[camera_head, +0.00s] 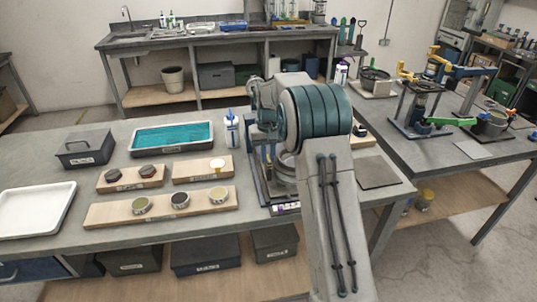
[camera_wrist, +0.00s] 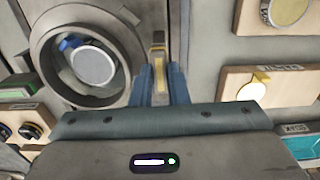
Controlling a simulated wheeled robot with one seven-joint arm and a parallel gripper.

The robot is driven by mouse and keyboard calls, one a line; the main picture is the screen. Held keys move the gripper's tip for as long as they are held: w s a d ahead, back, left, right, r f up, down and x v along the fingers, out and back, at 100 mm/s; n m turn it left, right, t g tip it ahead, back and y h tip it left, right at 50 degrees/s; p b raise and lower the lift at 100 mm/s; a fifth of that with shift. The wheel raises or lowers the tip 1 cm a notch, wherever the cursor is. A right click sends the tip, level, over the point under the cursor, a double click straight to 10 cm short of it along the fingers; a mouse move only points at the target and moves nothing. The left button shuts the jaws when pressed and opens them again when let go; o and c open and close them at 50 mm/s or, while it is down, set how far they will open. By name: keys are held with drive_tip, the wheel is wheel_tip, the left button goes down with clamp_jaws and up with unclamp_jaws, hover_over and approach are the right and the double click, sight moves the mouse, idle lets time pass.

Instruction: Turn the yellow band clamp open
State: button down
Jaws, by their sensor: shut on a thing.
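In the wrist view, a narrow yellow lever (camera_wrist: 159,62), which looks like the band clamp's handle, stands beside a round grey housing. My gripper (camera_wrist: 163,80) has its two blue fingers on either side of this lever and is shut on it. The housing's grey ring (camera_wrist: 44,55) surrounds an opening with a pale disc (camera_wrist: 92,66) and a blue part inside. In the head view, my arm hides the clamp and most of the frame (camera_head: 283,208) that carries it. Whether the band is open or closed cannot be told.
A teal-filled tray (camera_head: 172,137), a white tray (camera_head: 35,210), a dark box (camera_head: 85,148) and a bottle (camera_head: 232,130) stand on the bench. A dark mat (camera_head: 380,172) lies to the right.

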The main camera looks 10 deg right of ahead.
drive_tip(key=shift+r, duration=0.1)
idle(0.3)
drive_tip(key=c, duration=1.4)
unclamp_jaws()
